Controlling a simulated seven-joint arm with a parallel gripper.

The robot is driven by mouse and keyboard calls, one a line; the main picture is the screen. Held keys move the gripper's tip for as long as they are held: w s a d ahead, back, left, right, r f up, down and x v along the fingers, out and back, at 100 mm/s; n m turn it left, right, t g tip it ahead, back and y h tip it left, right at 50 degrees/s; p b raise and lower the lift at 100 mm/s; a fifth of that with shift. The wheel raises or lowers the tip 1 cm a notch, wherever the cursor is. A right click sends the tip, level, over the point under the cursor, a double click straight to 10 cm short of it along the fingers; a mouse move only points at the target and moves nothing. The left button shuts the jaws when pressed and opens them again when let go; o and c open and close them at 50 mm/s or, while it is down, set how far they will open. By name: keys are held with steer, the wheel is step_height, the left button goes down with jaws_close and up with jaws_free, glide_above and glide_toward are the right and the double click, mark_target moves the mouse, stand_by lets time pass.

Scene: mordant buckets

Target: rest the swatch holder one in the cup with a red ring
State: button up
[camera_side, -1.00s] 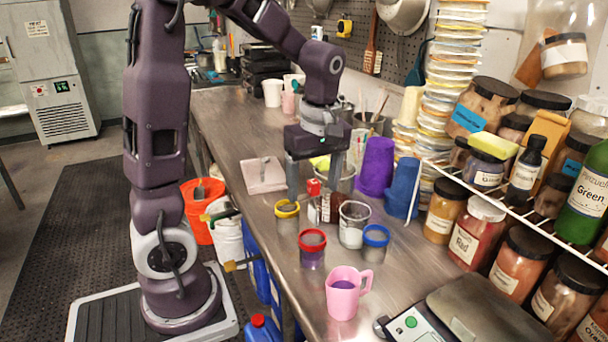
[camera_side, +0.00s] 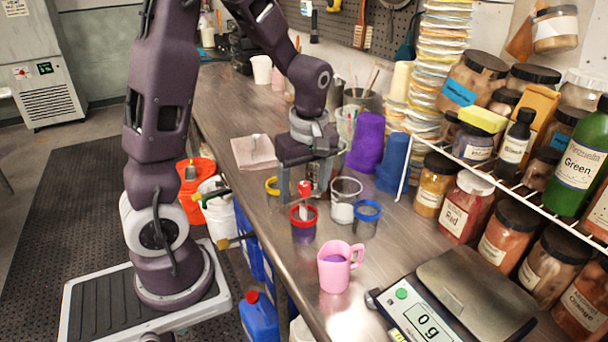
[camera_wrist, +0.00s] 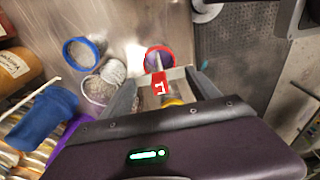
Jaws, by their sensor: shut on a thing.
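Swatch holder one (camera_side: 304,188) has a red top tag with a white mark, also seen in the wrist view (camera_wrist: 159,84). My gripper (camera_side: 304,192) is shut on it, with a finger on each side. The cup with a red ring (camera_side: 303,233) stands on the bench directly below; its ring also shows in the wrist view (camera_wrist: 149,66). The holder's pale lower end lines up with this cup's mouth. I cannot tell how deep it reaches inside. The blue-ringed cup (camera_side: 366,225) stands to the right. The yellow-ringed cup (camera_side: 272,188) is partly hidden behind my gripper.
A clear cup with white contents (camera_side: 342,212) stands close beside the red-ringed cup. A pink mug (camera_side: 335,275) and a scale (camera_side: 470,295) are nearer the camera. Purple (camera_side: 367,140) and blue (camera_side: 392,163) rolls stand behind. Bench at the left front is narrow.

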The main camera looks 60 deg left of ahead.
steer(key=shift+f, duration=2.15)
steer(key=o, duration=1.5)
steer(key=shift+c, duration=0.2)
steer(key=r, duration=0.7)
steer(key=shift+d, duration=0.4)
